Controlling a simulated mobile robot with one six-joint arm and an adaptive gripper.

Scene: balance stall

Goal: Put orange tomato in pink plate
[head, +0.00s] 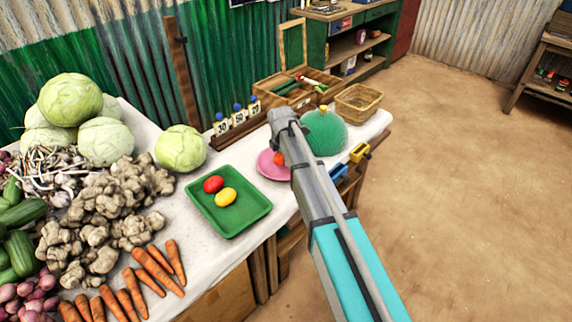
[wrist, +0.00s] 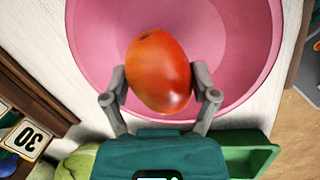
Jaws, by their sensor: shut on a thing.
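The orange tomato (wrist: 158,72) is between the two fingers of my gripper (wrist: 160,92) in the wrist view, and the fingers are shut on it. It lies over the pink plate (wrist: 245,95) in that view. I cannot tell whether it touches the plate's surface. In the head view the pink plate (head: 268,168) is on the white-topped table, partly hidden by my arm. A small part of the orange tomato (head: 279,159) shows beside my arm there. My fingers are hidden in the head view.
A green tray (head: 243,222) with a red and a yellow tomato stands left of the plate. A green dome-shaped thing (head: 324,133) and a wicker basket (head: 357,103) stand to the right. Number cards (head: 238,119) and a wooden box are behind. Vegetables crowd the left.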

